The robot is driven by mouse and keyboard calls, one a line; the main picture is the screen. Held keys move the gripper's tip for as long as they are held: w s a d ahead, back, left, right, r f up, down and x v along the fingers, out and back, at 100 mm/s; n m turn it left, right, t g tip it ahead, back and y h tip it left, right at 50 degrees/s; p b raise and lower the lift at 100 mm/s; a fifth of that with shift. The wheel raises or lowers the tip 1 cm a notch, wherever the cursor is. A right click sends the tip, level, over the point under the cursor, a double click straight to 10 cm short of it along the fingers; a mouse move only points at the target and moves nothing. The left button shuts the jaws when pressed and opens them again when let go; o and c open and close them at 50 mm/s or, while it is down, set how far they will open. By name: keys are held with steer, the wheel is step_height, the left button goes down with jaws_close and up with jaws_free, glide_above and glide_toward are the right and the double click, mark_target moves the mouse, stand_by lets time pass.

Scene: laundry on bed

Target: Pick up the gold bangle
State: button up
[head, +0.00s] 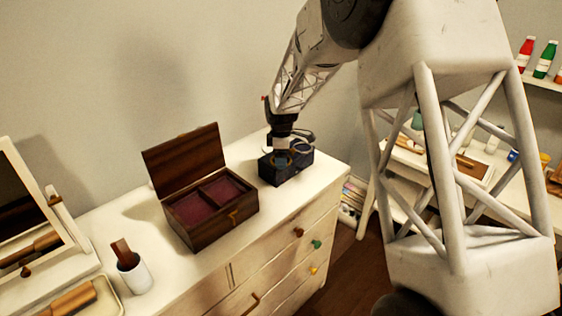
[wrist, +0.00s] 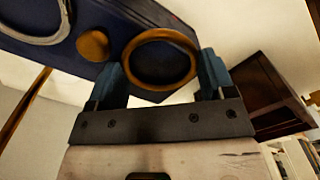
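The gold bangle (wrist: 160,33) is a ring lying on a dark navy box (wrist: 150,14) in the wrist view. My gripper (wrist: 160,60) has its two teal fingers spread, one at each side of the bangle's near part. I cannot tell if they touch it. In the head view my gripper (head: 284,157) points down over the navy box (head: 290,176) at the back right of the dresser, and it partly hides the box top.
A small gold disc (wrist: 93,44) and a silver ring (wrist: 62,31) lie beside the bangle. An open wooden jewellery box (head: 205,238) stands left of the navy box on the white dresser (head: 180,288). A cup (head: 134,275) and a mirror stand further left.

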steer(key=c, duration=0.4)
steer(key=shift+o, duration=0.2)
steer(key=shift+r, duration=0.15)
steer(key=shift+r, duration=1.45)
steer(key=shift+s+r, duration=0.2)
steer(key=shift+r, duration=0.15)
steer(key=s+d+r, duration=0.1)
steer(key=s+d, duration=0.2)
steer(key=s, duration=1.2)
steer(key=shift+s+d+r, duration=0.15)
steer(key=shift+d, duration=0.05)
